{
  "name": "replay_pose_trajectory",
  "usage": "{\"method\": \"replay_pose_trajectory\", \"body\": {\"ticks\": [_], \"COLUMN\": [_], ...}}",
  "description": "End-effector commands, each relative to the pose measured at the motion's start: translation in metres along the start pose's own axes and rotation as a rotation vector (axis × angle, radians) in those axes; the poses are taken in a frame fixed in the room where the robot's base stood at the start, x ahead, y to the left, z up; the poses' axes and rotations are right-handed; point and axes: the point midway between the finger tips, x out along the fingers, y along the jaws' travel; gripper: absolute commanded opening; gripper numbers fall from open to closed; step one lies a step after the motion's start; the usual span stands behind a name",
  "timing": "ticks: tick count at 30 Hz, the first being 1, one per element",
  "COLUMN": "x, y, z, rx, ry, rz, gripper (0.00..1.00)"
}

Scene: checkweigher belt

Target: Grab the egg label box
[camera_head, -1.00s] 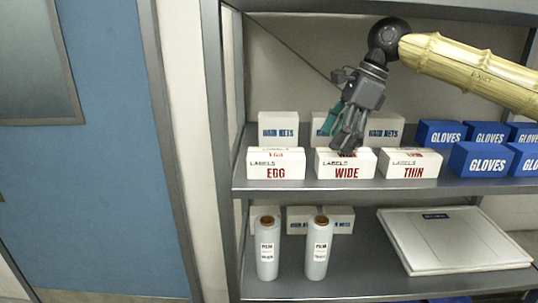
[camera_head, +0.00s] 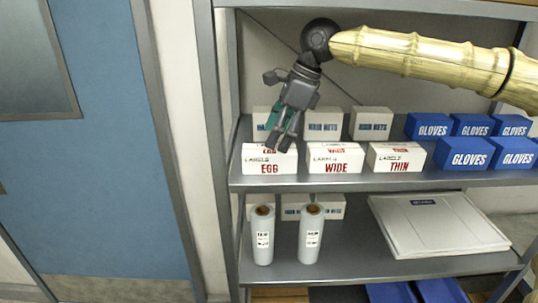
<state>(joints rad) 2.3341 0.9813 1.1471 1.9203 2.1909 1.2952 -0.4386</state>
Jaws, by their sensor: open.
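The egg label box (camera_head: 263,168) is white with red "EGG" print and stands at the left front of the middle shelf. My gripper (camera_head: 277,144) is open and points down at this box, with its fingertips at the box's upper right part in the picture. I cannot tell whether they touch it. The gripper hides part of the box's top and part of a box behind.
White hair nets boxes (camera_head: 371,123) stand behind. Blue gloves boxes (camera_head: 466,152) fill the right. The shelf's left post (camera_head: 212,130) is close.

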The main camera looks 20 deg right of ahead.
Motion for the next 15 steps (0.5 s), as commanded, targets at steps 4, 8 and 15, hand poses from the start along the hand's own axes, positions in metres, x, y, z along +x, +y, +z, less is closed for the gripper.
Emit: {"method": "replay_pose_trajectory", "body": {"ticks": [4,8,15], "x": [0.019,0.036,0.049], "y": [0.001,0.0,0.0], "z": [0.001,0.001,0.0], "rx": [0.0,0.0,0.001], "ry": [0.001,0.001,-0.001], "rz": [0.002,0.001,-0.001], "gripper": [0.77,0.77,0.77]}}
